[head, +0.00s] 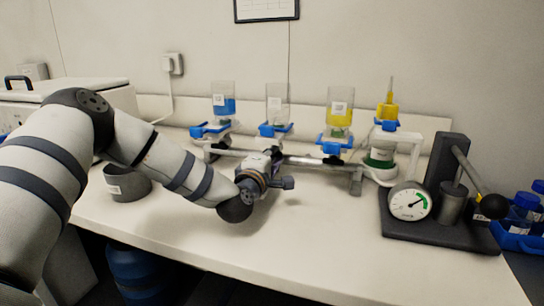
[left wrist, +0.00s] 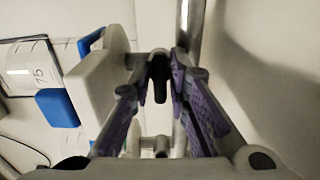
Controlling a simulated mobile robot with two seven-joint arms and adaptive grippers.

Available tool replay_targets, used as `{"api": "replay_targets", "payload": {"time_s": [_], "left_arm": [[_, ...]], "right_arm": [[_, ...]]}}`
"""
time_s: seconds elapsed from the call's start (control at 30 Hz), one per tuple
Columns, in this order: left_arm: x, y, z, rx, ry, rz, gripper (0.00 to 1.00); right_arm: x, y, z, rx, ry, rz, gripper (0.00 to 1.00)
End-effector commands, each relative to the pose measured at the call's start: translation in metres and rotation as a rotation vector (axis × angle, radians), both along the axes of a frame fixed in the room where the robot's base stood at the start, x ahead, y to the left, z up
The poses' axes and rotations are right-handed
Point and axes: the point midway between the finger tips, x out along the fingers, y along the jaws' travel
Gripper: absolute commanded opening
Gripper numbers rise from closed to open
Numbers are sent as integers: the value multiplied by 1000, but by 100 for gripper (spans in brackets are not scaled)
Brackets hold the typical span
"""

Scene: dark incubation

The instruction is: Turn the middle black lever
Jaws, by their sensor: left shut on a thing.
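A metal manifold rail (head: 315,161) stands on the bench, carrying several clear funnels on blue clamps. The middle funnel (head: 277,105) looks empty. My left gripper (head: 275,160) is at the rail just below the middle funnel and hides that part of it. In the left wrist view, my left gripper's purple-padded fingers (left wrist: 160,68) are closed on the middle black lever (left wrist: 160,78), which shows between the fingertips in front of a pale metal valve body. The right black lever (head: 335,161) shows below the yellow-filled funnel. My right gripper is out of view.
The blue-filled funnel (head: 223,104) stands left and the yellow-filled funnel (head: 340,106) right of my gripper. A press with a dial gauge (head: 410,201) stands at the right. A grey cup (head: 127,184) is at the left. The front middle bench is clear.

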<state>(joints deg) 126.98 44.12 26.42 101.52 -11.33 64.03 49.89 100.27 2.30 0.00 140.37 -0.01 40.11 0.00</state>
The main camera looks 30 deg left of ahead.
Motion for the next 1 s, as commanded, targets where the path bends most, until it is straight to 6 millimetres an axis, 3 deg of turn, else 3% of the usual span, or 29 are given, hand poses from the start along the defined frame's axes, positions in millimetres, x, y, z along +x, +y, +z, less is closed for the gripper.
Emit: {"api": "replay_targets", "payload": {"time_s": [0.37,0.4,0.43,0.77,0.87,1.0], "left_arm": [[0,1,1,3,-1,1,0],[0,1,1,3,-1,1,23],[0,1,1,3,-1,1,30],[-2,0,0,2,0,0,31],[-17,-4,0,-1,1,0,31],[-55,-13,0,-2,1,-1,31]], "right_arm": [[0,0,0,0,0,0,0],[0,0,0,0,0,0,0],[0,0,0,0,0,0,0],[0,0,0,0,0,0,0],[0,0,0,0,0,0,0],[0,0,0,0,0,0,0]]}}
